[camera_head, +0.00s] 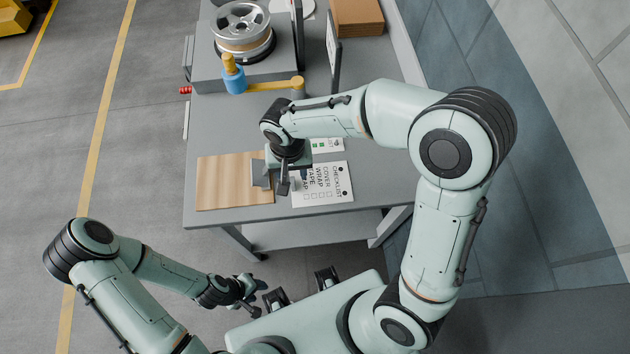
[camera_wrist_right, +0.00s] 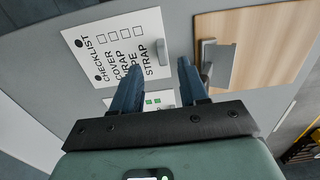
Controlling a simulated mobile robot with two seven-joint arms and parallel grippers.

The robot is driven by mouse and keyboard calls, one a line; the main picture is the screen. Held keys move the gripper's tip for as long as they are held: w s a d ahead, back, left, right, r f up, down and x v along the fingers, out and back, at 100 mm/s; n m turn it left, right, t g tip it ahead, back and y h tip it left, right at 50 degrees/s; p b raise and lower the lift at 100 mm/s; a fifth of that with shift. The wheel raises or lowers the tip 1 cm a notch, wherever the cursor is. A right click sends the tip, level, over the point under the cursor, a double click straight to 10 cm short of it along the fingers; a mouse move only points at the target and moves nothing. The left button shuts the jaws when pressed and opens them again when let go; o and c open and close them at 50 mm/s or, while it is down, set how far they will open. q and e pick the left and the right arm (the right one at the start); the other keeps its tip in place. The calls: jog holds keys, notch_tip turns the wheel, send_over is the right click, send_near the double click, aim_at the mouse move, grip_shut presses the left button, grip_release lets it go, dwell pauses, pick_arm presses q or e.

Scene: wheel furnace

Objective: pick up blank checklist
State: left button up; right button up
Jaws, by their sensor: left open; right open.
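The blank checklist (camera_head: 335,187) is a white sheet lying flat on the grey table, with printed words and empty boxes. It also shows in the right wrist view (camera_wrist_right: 150,62), at upper left. My right gripper (camera_head: 283,186) is open at the sheet's left edge, between it and a wooden clipboard (camera_head: 222,184). In the right wrist view its fingers (camera_wrist_right: 160,78) are apart with nothing between them, and their height above the table is unclear. My left gripper (camera_head: 260,298) is open and empty, away from the table's front edge.
A second sheet with green marks (camera_head: 324,145) lies behind the blank one, partly hidden by my right arm. The clipboard has a metal clip (camera_wrist_right: 218,62). A metal wheel (camera_head: 241,24), a blue-and-yellow device (camera_head: 234,79) and a cardboard box (camera_head: 357,17) stand farther back.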

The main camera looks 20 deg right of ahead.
aim_at(293, 181)
jog(key=f, duration=0.6)
jog(key=shift+w+f, duration=0.3)
grip_shut()
